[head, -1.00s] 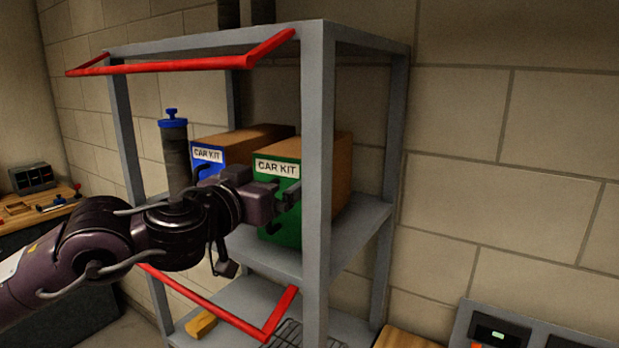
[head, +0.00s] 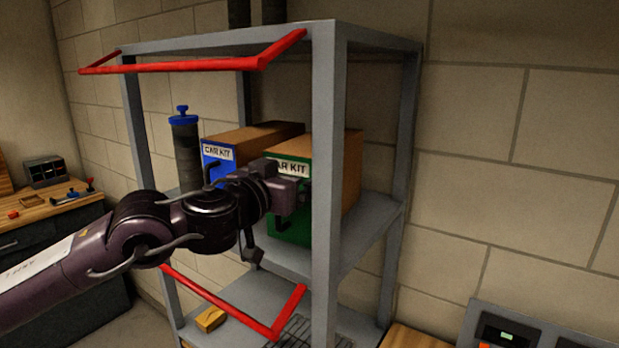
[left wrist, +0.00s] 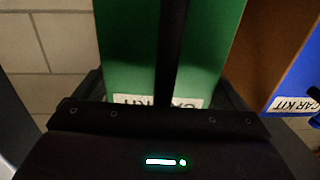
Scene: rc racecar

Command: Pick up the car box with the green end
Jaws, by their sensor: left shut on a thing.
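The car box with the green end (head: 290,228) stands on the middle shelf of the rack, its brown side (head: 352,165) partly behind the front post. My left gripper (head: 300,197) is at its green face, shut on the box, and covers part of the CAR KIT label. In the left wrist view the green face (left wrist: 130,50) fills the middle, with a dark upright bar (left wrist: 171,50) before it and the label upside down. The fingertips' exact contact is hidden. My right gripper is not in view.
A blue-ended car box (head: 217,160) stands close to the left, and a grey cylinder with a blue cap (head: 186,150) beyond it. The grey front post (head: 326,200) stands close to the right of my gripper. Red bars (head: 170,67) jut out at the rack's front.

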